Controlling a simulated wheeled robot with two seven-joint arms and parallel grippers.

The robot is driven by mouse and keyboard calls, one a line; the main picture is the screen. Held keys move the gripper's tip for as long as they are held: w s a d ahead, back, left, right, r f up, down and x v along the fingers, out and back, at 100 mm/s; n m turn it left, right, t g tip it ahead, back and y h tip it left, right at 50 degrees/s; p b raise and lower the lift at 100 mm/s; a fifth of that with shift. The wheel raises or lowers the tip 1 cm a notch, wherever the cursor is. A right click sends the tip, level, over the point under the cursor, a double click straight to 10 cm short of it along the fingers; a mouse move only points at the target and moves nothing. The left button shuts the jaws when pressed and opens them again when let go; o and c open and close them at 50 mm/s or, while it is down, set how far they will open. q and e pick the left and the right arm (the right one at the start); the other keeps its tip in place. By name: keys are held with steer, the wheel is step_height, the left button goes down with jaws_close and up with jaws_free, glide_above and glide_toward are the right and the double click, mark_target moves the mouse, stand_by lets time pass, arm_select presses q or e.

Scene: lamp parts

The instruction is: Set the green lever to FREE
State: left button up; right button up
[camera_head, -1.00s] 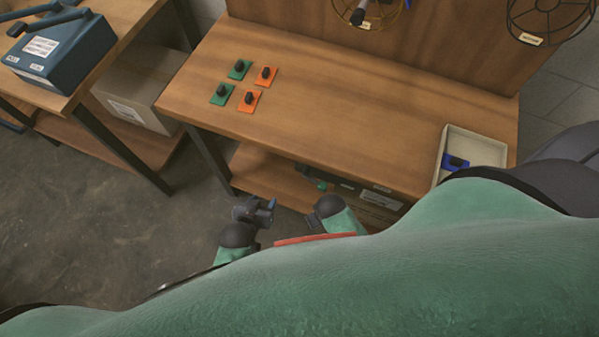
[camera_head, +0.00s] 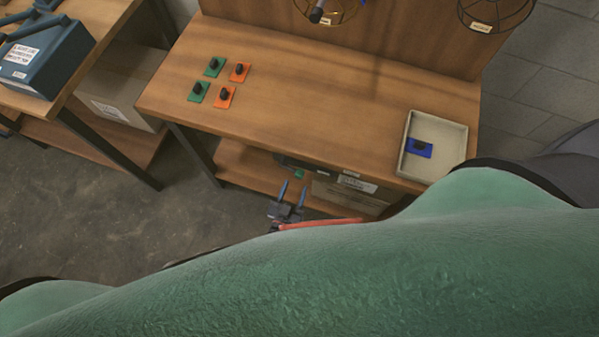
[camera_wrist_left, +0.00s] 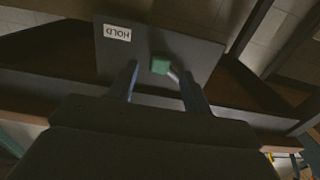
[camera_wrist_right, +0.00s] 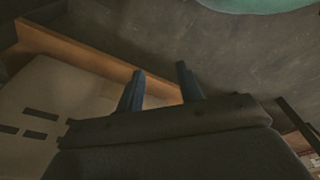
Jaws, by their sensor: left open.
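The green lever (camera_head: 299,174) shows at a dark box under the middle table. In the left wrist view the lever's green end (camera_wrist_left: 160,67) stands in front of a dark panel (camera_wrist_left: 190,50), with a rod behind it. A white label reading HOLD (camera_wrist_left: 117,33) appears upside down on the panel, left of the lever. No FREE label shows. My left gripper (camera_head: 293,184) is open, its blue fingers pointing at the panel. In its wrist view the lever end appears between the fingers (camera_wrist_left: 156,72), not gripped. My right gripper (camera_wrist_right: 161,70) is open and empty, seen only in its own wrist view.
The table (camera_head: 320,100) above carries green and orange plates with black knobs and a tray (camera_head: 445,130) holding a blue piece. A cardboard box (camera_head: 335,195) sits on the lower shelf (camera_head: 235,165). A blue box (camera_head: 40,55) stands on the left table.

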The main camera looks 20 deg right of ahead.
arm_select(q)
steer(key=shift+p+x, duration=0.95)
steer(key=shift+x, duration=2.2)
arm_select(e)
steer(key=shift+s+d+f, duration=0.3)
steer(key=shift+f, duration=0.4)
steer(key=shift+s+d+f, duration=0.3)
steer(key=shift+s+f, duration=0.05)
steer(key=shift+f, duration=0.35)
steer(key=shift+s+d+f, duration=0.3)
steer(key=shift+f, duration=0.4)
